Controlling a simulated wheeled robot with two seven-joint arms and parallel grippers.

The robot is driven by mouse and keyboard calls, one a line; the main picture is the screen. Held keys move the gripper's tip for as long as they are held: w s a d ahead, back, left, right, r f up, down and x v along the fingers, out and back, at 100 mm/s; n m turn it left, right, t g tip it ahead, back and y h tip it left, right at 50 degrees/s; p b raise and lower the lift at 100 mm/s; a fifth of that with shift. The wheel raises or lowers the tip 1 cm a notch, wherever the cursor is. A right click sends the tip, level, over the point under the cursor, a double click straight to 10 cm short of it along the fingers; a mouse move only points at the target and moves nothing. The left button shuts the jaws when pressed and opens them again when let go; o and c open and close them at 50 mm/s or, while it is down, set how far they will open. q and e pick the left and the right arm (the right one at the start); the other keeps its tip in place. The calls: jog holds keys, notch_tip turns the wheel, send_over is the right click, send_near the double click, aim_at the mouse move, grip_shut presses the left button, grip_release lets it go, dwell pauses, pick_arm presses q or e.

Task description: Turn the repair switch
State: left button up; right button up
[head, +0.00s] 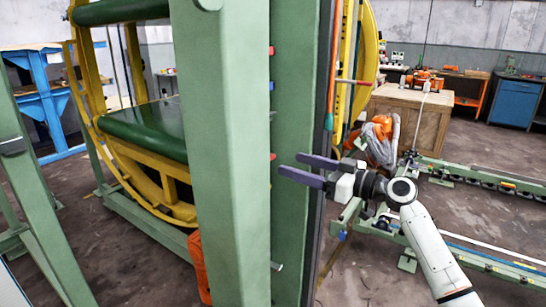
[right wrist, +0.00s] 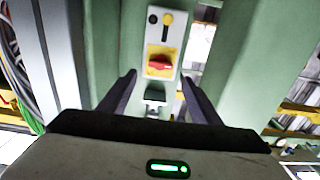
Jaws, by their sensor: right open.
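The repair switch appears to be the red rotary knob (right wrist: 160,65) on a yellow square plate, on a pale panel (right wrist: 165,30) fixed to a green post. It lies roughly straight ahead in the right wrist view, just beyond my fingertips. My right gripper (head: 291,164) is open and empty, its two dark fingers pointing left at the green post in the head view. In the right wrist view the open fingers (right wrist: 158,78) flank the line to the knob, apart from it. In the head view the switch face is not clearly visible. My left gripper is not in view.
A thick green post (head: 225,130) stands in the centre of the head view. A yellow ring frame with green rollers (head: 140,130) is behind it at left. A wooden crate (head: 412,115) and green floor rails (head: 480,175) are at right. Below the knob sits a dark-and-white fitting (right wrist: 155,95).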

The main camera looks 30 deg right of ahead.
jog(key=p+x, duration=0.1)
jog(key=x, duration=0.6)
jog(key=shift+w+p, duration=0.15)
jog(key=shift+p, duration=0.15)
jog(key=shift+a, duration=0.1)
jog(key=shift+f, duration=0.1)
jog(key=c, duration=1)
jog(key=shift+c, duration=0.2)
